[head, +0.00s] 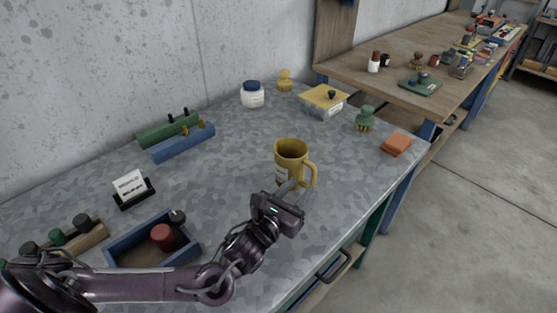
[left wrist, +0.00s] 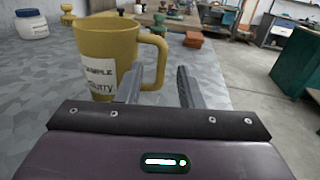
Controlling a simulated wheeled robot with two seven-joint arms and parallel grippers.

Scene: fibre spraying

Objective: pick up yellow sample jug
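The yellow sample jug (head: 290,160) stands upright on the grey mottled bench, its handle to the right and a white label on its side. In the left wrist view the jug (left wrist: 106,55) stands ahead, left of centre, with its label facing me. My left gripper (head: 297,190) is at the near side of the jug, low by the handle. In the left wrist view its two fingers (left wrist: 157,85) are apart, with the lower part of the handle near the left finger. I cannot tell whether that finger touches the jug. My right gripper is not in view.
A white jar (head: 252,94), a yellow-lidded box (head: 324,101), a green brush-like item (head: 365,118) and an orange block (head: 396,144) stand behind the jug.

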